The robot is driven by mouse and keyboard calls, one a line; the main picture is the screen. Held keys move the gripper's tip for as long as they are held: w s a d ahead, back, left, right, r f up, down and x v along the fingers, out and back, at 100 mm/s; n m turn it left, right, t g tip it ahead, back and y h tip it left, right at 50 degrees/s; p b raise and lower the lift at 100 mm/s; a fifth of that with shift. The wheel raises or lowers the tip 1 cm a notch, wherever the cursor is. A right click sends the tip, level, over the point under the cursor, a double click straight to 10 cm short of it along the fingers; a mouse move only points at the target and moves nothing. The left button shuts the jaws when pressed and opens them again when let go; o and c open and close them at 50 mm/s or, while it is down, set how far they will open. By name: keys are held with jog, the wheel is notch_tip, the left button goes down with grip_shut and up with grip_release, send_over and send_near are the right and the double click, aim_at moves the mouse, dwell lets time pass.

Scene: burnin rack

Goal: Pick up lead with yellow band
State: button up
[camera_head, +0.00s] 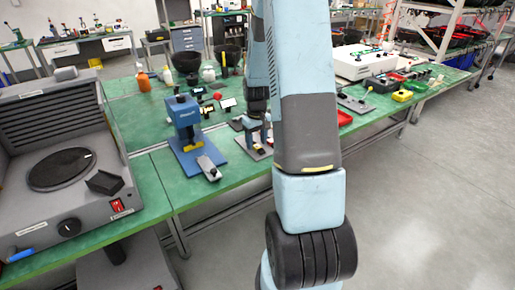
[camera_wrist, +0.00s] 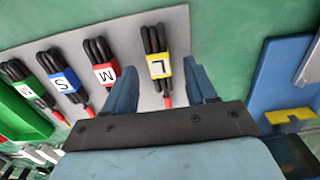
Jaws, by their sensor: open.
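The lead with the yellow band (camera_wrist: 158,66) is a bundle of black cable with a white label marked "L" and a red tip. It rests on a grey plate (camera_wrist: 188,30) in the wrist view. My gripper (camera_wrist: 160,72) is open, with one blue finger on each side of this lead. Whether the fingers are down at its level or above it I cannot tell. In the head view my arm partly covers the grey plate (camera_head: 243,143), and the yellow-banded lead cannot be made out clearly there.
Left of it in the wrist view are leads with a red band (camera_wrist: 104,74), a blue band (camera_wrist: 64,81) and a green band (camera_wrist: 28,92). A blue press (camera_head: 184,125) stands left of the plate on the green bench (camera_head: 150,118), with a grey oven (camera_head: 60,145) farther left.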

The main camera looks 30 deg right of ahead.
jog(key=shift+f, duration=0.65)
jog(key=shift+c, duration=0.2)
grip_shut()
